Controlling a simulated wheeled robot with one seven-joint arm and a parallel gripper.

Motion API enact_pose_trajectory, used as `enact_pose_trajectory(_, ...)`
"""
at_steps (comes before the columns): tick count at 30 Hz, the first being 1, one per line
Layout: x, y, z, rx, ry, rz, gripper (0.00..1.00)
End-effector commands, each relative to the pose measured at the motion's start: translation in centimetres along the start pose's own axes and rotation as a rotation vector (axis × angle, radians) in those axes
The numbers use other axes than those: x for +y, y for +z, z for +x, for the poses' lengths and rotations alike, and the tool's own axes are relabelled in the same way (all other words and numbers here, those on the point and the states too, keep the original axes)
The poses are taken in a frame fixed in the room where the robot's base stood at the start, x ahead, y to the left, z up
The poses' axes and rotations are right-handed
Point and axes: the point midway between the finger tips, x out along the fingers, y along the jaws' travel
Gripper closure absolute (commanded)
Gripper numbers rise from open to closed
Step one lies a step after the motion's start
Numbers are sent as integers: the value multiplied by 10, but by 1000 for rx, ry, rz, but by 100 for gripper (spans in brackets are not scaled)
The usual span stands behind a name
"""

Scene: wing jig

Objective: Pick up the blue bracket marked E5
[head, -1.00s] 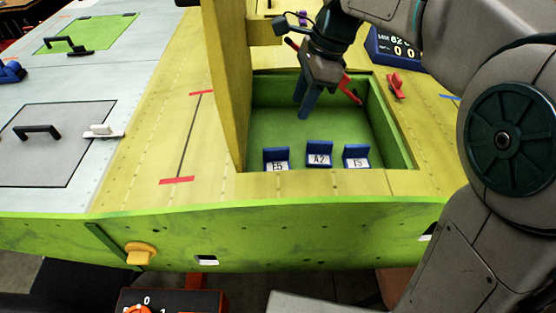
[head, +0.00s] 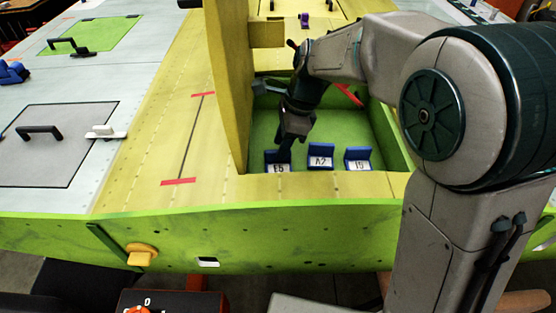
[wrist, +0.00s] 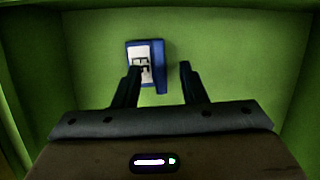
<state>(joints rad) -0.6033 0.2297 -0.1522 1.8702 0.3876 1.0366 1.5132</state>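The blue bracket marked E5 (head: 278,161) sits on the floor of the green recess, at the left of a row of three. My gripper (head: 291,145) is inside the recess, pointing down just above and behind that bracket. In the wrist view one blue bracket with a white label (wrist: 146,62) shows; its lettering is too blurred to read. My open fingers (wrist: 160,68) show there, empty. The left fingertip overlaps the label, and the right one is just right of the bracket's upright plate.
The bracket marked A2 (head: 320,155) and another blue bracket (head: 357,158), its label hard to read, stand to the right. A yellow upright panel (head: 228,80) borders the recess on the left. The recess's green walls are close around my gripper.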

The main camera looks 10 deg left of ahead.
Motion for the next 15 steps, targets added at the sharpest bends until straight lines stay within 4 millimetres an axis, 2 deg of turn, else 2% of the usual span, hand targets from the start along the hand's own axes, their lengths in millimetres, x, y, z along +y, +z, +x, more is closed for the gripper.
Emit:
enact_pose_trajectory(4,0,0,15,0,0,-2,62)
enact_pose_trajectory(11,0,0,17,0,-1,-2,62)
enact_pose_trajectory(12,0,0,17,0,-1,-2,65)
enact_pose_trajectory(15,0,0,17,0,-1,-2,93)
